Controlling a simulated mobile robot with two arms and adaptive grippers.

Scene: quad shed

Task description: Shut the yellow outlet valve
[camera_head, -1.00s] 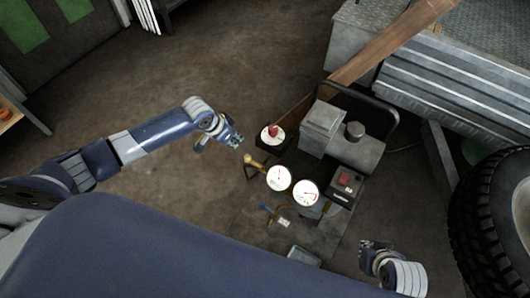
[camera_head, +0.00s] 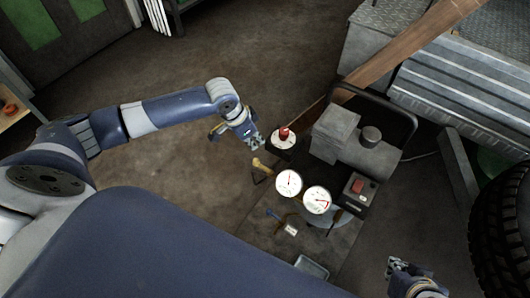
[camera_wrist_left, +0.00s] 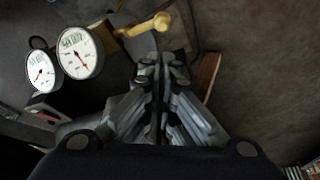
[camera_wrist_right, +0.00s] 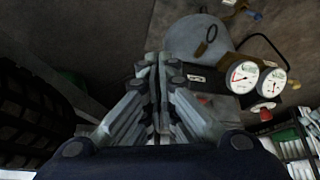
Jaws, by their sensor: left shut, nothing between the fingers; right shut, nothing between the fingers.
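The yellow outlet valve (camera_head: 260,165) is a small yellow lever with a rounded end, left of the two white gauges in the head view. In the left wrist view the yellow valve (camera_wrist_left: 145,27) shows at the top, just beyond and left of the fingertips. My left gripper (camera_head: 254,143) is shut and empty, close above the valve in the head picture, with no contact visible. It also shows in the left wrist view (camera_wrist_left: 161,62). My right gripper (camera_head: 397,267) is shut and empty at the lower right, well away from the valve; it also shows in the right wrist view (camera_wrist_right: 160,62).
A compressor (camera_head: 366,150) with gauges (camera_head: 289,182) stands right of the valve. A red knob (camera_head: 284,132) sits on a white disc near my left gripper. A blue-handled valve (camera_head: 272,212) is below. A plank (camera_head: 410,43) and large tyre (camera_head: 500,220) are at right. Floor at left is clear.

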